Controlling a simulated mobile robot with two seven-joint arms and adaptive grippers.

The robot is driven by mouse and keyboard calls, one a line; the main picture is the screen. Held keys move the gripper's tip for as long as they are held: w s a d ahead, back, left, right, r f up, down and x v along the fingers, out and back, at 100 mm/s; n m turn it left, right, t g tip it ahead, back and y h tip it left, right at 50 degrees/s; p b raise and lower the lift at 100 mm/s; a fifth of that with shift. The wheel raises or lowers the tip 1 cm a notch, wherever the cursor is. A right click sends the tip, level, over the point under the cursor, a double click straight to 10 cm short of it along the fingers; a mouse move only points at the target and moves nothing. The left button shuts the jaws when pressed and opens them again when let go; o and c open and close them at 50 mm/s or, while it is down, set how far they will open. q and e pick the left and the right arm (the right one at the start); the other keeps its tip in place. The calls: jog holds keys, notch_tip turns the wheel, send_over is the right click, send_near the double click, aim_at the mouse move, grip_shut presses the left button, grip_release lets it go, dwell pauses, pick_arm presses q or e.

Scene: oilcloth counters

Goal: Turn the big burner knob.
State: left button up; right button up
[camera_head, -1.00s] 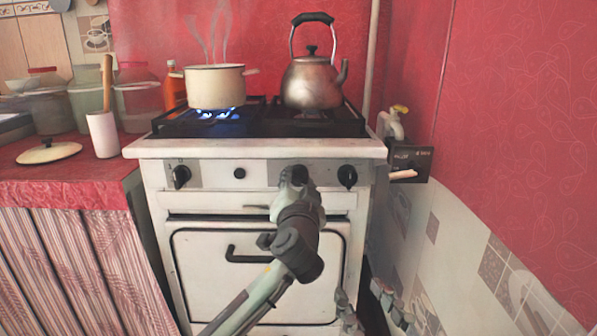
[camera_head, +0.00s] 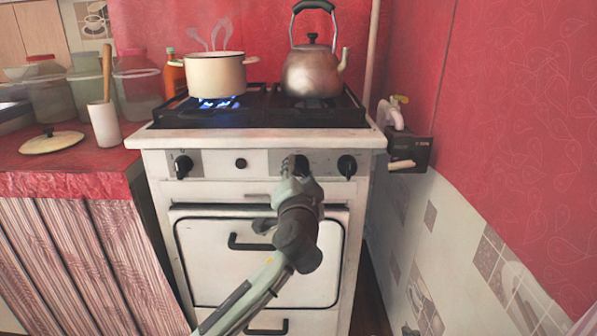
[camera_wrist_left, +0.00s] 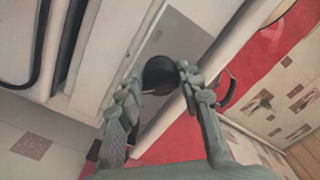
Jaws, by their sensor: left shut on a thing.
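The white stove (camera_head: 220,190) has a row of black controls along its front panel. My left gripper (camera_head: 295,178) is at the dark burner knob (camera_head: 301,165) right of the panel's middle and hides part of it. In the left wrist view the dark round knob (camera_wrist_left: 159,75) sits between the two fingers of my left gripper (camera_wrist_left: 158,85), which are shut on it. How far the knob is turned cannot be made out. Only a small grey tip of what seems my right gripper (camera_head: 410,330) shows at the bottom edge.
Another black knob (camera_head: 347,166) is close on the right, and one (camera_head: 183,166) is at the far left. A steaming pot (camera_head: 215,75) stands over a blue flame. A kettle (camera_head: 312,72) stands behind the gripped knob. The oven handle (camera_head: 248,243) sticks out below.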

pick_arm(q)
jog(key=o, duration=1.1)
jog(key=shift+o, duration=0.2)
jog(key=s, duration=1.2)
